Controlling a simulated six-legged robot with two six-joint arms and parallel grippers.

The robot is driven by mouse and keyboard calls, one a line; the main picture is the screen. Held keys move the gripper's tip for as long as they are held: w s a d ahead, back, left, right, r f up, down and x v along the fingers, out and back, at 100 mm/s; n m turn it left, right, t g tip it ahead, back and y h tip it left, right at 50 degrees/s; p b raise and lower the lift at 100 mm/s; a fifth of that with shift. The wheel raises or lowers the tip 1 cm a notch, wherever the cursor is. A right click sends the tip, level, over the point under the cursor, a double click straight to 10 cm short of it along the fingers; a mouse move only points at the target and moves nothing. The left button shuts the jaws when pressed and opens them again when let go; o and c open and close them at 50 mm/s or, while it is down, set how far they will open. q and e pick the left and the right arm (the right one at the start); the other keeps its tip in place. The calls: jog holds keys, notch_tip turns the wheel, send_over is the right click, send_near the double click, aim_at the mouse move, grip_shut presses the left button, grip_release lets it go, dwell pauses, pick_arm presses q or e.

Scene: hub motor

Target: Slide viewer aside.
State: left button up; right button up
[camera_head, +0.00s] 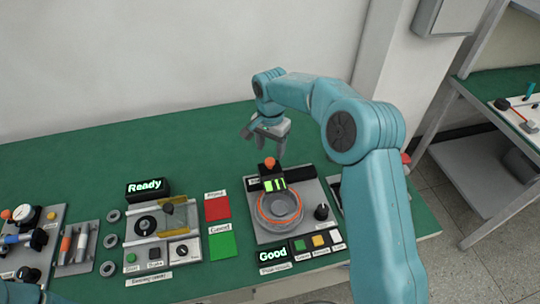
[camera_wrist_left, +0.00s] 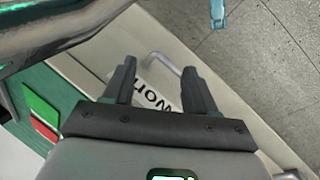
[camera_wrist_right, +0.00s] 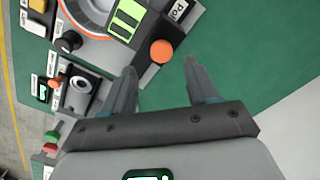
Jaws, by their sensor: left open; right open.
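The viewer (camera_head: 273,184) is a dark block with a yellow-green window and an orange knob (camera_head: 270,163). It sits on the grey station at the right, over the back part of a round orange-lined ring (camera_head: 279,208). My right gripper (camera_head: 264,146) is open and empty, above and behind the knob. In the right wrist view, the knob (camera_wrist_right: 162,51) shows just beyond the gap between the open fingertips (camera_wrist_right: 160,70), apart from them; the viewer's window (camera_wrist_right: 127,18) lies further up. My left gripper (camera_wrist_left: 158,70) is open and empty, over the bench's front edge.
Red (camera_head: 217,209) and green (camera_head: 222,245) pads lie left of the station. The green bench top (camera_head: 200,150) behind is clear.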

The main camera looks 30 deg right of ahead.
aim_at(270, 160)
notch_tip(270, 160, down, 4)
jog(key=shift+a+f+p, duration=0.1)
jog(key=shift+a+p, duration=0.05)
jog(key=shift+p, duration=0.2)
jog(key=shift+w+f, duration=0.1)
jog(key=shift+f, duration=0.35)
jog(key=shift+c, duration=0.3)
grip_shut()
jog(key=s+d+b, duration=0.2)
jog(key=d, duration=0.9)
jog(key=shift+s, duration=0.4)
jog(key=shift+d, duration=0.1)
